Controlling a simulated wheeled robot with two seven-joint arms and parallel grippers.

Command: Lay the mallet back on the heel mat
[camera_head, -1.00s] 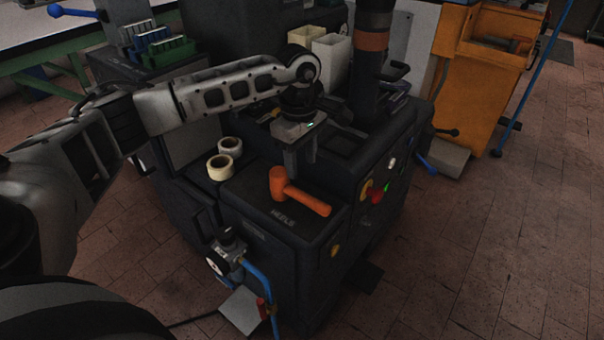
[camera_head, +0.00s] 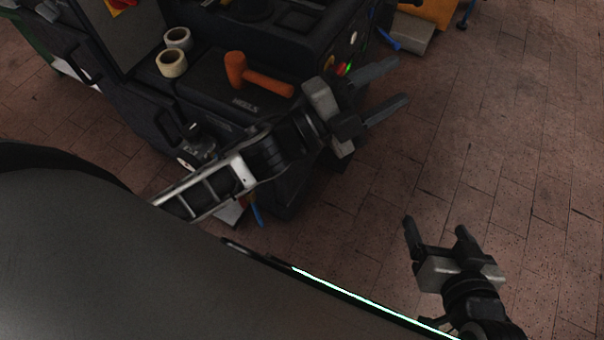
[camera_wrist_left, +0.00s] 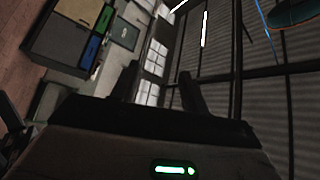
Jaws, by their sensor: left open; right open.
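The orange mallet (camera_head: 266,82) lies on the dark heel mat (camera_head: 213,92), on top of the press. Its head is at the left and its handle points right, just above the HEELS lettering. My left gripper (camera_head: 401,82) is open and empty, to the right of the mallet and apart from it, in front of the press's right side. In the left wrist view its two fingers (camera_wrist_left: 158,88) are spread with nothing between them. My right gripper (camera_head: 435,226) is open and empty over the floor at the lower right.
Two tape rolls (camera_head: 173,63) stand left of the mallet. A gauge unit (camera_head: 190,150) sits at the press's front. A red knob and green light are near the left gripper. Brick floor (camera_head: 520,150) is free at the right. The left wrist view faces windows and cabinets (camera_wrist_left: 75,35).

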